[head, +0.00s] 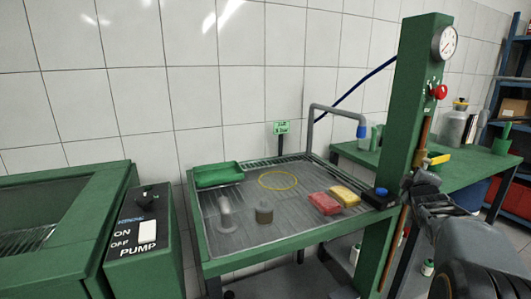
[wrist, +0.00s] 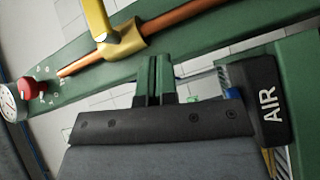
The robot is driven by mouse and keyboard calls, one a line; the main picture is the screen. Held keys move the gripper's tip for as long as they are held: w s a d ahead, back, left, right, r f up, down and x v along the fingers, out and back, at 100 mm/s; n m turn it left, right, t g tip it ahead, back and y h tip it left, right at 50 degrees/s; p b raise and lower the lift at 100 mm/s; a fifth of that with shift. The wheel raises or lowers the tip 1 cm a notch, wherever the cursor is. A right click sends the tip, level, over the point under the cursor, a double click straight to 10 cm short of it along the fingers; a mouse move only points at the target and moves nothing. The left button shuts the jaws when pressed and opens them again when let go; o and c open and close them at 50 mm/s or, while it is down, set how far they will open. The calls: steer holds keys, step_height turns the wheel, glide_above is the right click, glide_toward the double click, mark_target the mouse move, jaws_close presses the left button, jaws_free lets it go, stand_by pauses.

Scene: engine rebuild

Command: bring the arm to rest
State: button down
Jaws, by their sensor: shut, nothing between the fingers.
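In the head view my arm comes in at the lower right. The gripper end is close to the green post (head: 414,90) there, near the yellow-handled valve (head: 435,160). In the wrist view the valve's yellow handle (wrist: 97,18) and the copper pipe (wrist: 180,20) lie just beyond the fingers. I cannot tell whether the gripper touches the post.
The post carries a gauge (head: 445,41) and a red knob (head: 439,91). A black block marked AIR (wrist: 268,105) sits right of the fingers. The wash tray (head: 207,240) holds a green tray (head: 218,174), a red block (head: 325,203) and a yellow block (head: 344,195). A pump box (head: 138,240) stands left.

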steer(key=s+a+r+m+g+y+p, duration=0.25)
steer(key=a+r+p, duration=0.3)
steer(key=a, duration=0.45)
steer(key=s+a+m+g+y+p, duration=0.5)
steer(key=s+a+m+g+p, duration=0.2)
steer(key=s+a+p, duration=0.9)
steer(key=s+a+r+g, duration=0.1)
steer(key=s+a+g, duration=0.1)
steer(key=s+a, duration=0.2)
steer(key=shift+s+a+g+p, duration=0.15)
steer(key=shift+s+g+p, duration=0.2)
steer(key=shift+s, duration=0.8)
